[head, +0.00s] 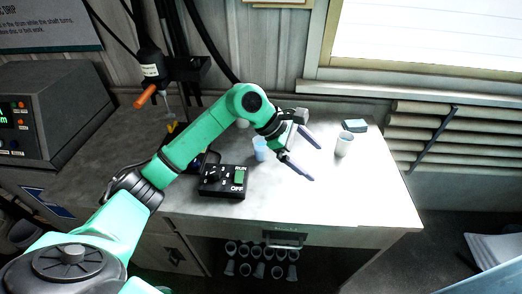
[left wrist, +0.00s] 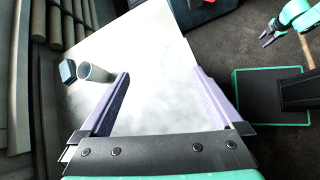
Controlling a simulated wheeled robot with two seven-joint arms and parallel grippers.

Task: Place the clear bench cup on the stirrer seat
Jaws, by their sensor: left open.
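A pale, whitish cup (head: 343,144) stands upright at the right of the bench; it also shows in the left wrist view (left wrist: 94,72). A bluish cup (head: 260,148) stands at mid bench, partly behind my left arm. I cannot tell for sure which is the clear one. My left gripper (head: 314,161) is open and empty over the bench, left of the pale cup and apart from it. In the left wrist view the cup is outside the left finger. The stirrer (head: 152,72) stands at the back left; its seat is hidden behind my arm. My right gripper (left wrist: 268,33) looks open, far from the bench.
A black control box (head: 222,180) marked RUN and OFF sits at the bench front. A small dark block (head: 354,125) lies beside the pale cup. Several cups (head: 259,253) are on a shelf below. A grey machine (head: 62,110) stands left. The bench's right front is clear.

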